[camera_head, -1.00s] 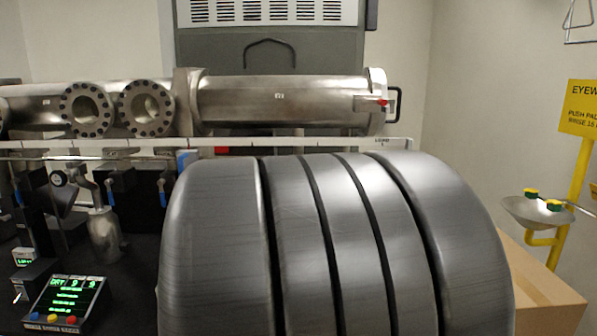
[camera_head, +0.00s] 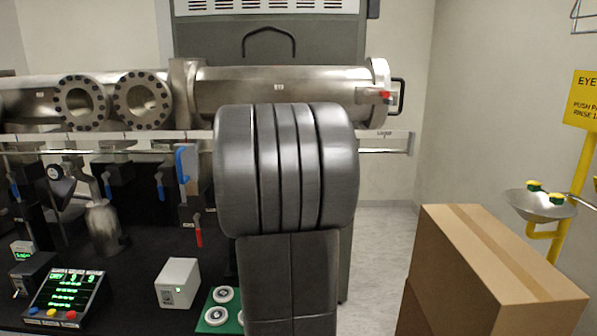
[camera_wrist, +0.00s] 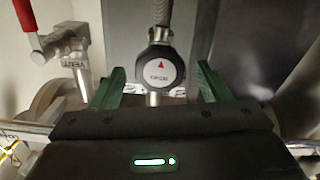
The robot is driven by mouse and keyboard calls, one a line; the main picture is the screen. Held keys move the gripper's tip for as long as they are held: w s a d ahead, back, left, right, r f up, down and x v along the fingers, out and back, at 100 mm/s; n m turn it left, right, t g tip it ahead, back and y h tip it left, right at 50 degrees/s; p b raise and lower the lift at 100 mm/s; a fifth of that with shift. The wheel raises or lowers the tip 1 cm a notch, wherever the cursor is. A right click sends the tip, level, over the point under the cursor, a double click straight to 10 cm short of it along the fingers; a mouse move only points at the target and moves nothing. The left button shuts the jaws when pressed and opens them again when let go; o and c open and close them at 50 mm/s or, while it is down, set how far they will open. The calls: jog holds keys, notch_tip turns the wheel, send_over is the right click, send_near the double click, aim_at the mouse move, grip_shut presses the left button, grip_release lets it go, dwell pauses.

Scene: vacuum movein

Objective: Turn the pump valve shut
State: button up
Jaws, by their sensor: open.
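In the wrist view, a round dark fitting (camera_wrist: 161,68) with a pale face and a red arrow sits on a vertical metal stem. Its small label is hard to read, and I cannot tell whether it is the pump valve. My gripper (camera_wrist: 161,74) is open, with one green finger on each side of this fitting; contact is not clear. In the head view, a blue lever (camera_head: 183,163) and a red lever (camera_head: 198,231) hang below the pale rail. My gripper is hidden there behind my grey arm.
A red-handled valve (camera_wrist: 68,46) marked VENT stands left in the wrist view. In the head view, a large steel pipe (camera_head: 280,92) runs along the back. A display box (camera_head: 66,292) and a white box (camera_head: 178,282) are low left. A cardboard box (camera_head: 480,265) stands right.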

jog(key=shift+w, duration=1.35)
jog(key=c, duration=1)
jog(key=shift+o, duration=0.2)
